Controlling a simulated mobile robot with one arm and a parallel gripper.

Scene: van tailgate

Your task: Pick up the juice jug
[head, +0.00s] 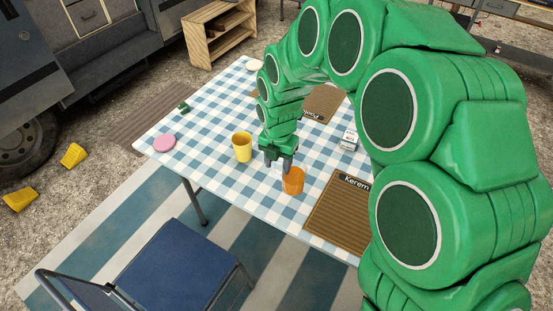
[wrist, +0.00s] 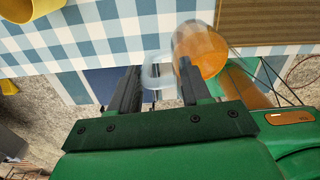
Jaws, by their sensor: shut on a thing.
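The juice jug (head: 294,182) is clear, with orange juice in it. It is at the near part of the checked table (head: 215,115), just left of a brown mat. In the wrist view the jug (wrist: 203,50) is ahead of my gripper, and its clear handle lies between the fingers. My gripper (head: 279,160) is at the jug's left side and shut on the jug's handle; it also shows in the wrist view (wrist: 159,78). I cannot tell whether the jug's base touches the table.
A yellow cup (head: 242,150) stands left of my gripper. A white carton (head: 349,140) stands behind the mat marked Kerem (head: 335,217); another mat (head: 323,102) lies farther back. A pink disc (head: 164,143) is near the left corner. A blue chair (head: 178,262) stands in front.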

